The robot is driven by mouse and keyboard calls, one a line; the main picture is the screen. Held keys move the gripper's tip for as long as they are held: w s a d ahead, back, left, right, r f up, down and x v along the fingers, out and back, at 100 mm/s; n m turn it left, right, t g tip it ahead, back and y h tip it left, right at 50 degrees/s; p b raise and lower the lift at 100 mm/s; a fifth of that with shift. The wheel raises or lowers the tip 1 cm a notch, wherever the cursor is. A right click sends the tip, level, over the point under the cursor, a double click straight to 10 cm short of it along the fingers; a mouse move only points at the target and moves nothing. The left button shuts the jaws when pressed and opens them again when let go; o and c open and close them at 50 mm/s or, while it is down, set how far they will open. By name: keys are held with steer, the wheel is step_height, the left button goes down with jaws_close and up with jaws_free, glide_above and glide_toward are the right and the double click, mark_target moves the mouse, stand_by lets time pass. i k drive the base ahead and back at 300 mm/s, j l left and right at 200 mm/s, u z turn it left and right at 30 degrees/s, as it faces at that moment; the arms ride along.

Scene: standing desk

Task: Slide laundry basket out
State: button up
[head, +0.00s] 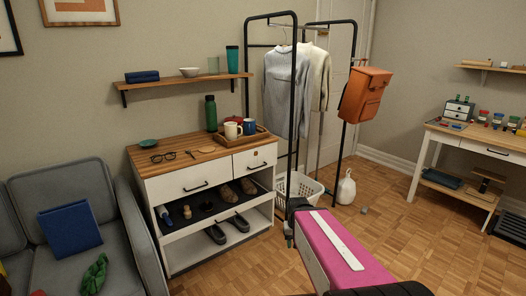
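The white laundry basket (302,186) stands on the floor under the clothes rack (293,110). It is between the dresser and the rack's right-hand post. The front post and my arm hide part of it. My gripper (290,228) is at the far end of my pink arm, low in front of the basket's left side. Its fingers are small and mostly hidden, so I cannot tell whether they are open or touching the basket.
A wooden-topped dresser (200,158) with an open shoe shelf is close on the left. A white jug (346,188) stands on the floor right of the basket. An orange backpack (365,95) hangs on the rack. The parquet floor (400,235) at right is mostly clear.

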mark_target(297, 178)
steer(key=i+l+u, duration=0.1)
steer(key=i+l, duration=1.35)
steer(key=i+j+z, duration=0.2)
steer(key=i+j, duration=0.35)
